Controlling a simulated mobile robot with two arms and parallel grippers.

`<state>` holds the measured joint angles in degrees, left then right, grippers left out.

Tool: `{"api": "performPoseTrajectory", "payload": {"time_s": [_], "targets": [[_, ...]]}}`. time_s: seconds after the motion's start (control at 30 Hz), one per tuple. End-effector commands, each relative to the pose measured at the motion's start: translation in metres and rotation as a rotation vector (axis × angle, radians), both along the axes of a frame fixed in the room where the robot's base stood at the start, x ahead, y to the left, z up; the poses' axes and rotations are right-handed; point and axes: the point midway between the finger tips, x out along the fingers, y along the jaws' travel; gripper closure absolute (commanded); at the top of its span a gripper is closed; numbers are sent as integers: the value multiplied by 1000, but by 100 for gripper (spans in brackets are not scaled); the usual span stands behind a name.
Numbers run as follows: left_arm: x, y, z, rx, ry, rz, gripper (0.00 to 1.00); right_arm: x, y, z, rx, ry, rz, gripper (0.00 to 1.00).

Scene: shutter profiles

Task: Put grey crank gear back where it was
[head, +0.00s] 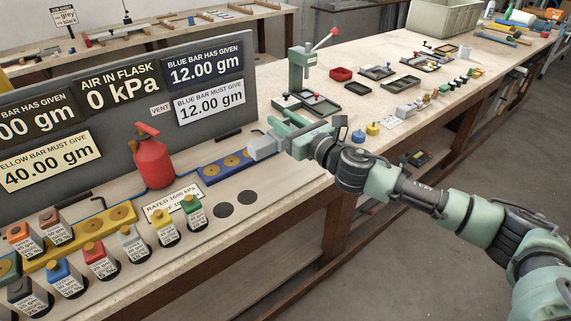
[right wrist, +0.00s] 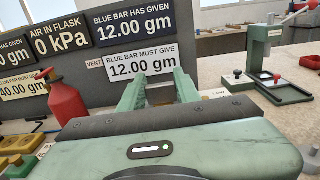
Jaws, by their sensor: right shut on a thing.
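My right gripper (head: 284,141) reaches in from the right over the near bench, in front of the grey sign board. It is shut on a light grey block-like piece (head: 262,148), held at its tip close to the blue bar (head: 222,167). I cannot make out a crank or teeth on this piece. No piece is clearly recognisable as the grey crank gear. My left gripper is not in view.
A red flask (head: 151,160) stands left of the gripper. Several coloured labelled blocks surround the yellow bar (head: 85,238). A green press (head: 303,70), dark trays (head: 318,103), a yellow knob (head: 373,128) and small parts line the bench to the right. Two dark discs (head: 223,210) lie near the front edge.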

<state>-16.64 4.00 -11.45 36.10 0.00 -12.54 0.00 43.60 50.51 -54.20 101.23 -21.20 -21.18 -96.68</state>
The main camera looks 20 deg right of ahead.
Motion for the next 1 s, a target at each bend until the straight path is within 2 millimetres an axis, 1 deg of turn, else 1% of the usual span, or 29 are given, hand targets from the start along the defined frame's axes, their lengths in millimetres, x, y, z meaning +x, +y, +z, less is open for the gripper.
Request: {"api": "performPoseTrajectory", "payload": {"time_s": [0.03, 0.1, 0.2, 0.3, 0.43, 0.6, 0.73, 1.0], "targets": [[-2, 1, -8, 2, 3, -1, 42, 0, 1, -20, 3, 3, 0, 100], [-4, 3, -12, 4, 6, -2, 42, 0, 0, -36, 2, 2, -1, 100], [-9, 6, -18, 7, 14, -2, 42, 0, 0, -55, 2, 0, -1, 100], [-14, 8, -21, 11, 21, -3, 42, 0, 0, -65, 2, -2, -1, 100], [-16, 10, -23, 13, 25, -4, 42, 0, 0, -73, 1, -4, 0, 100], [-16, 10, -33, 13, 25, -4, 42, 0, 1, -102, 4, 0, -1, 100], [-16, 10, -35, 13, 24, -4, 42, 0, 0, -112, 2, -2, -1, 100], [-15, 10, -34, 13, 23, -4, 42, 0, 0, -112, -1, -4, -1, 100]]}}
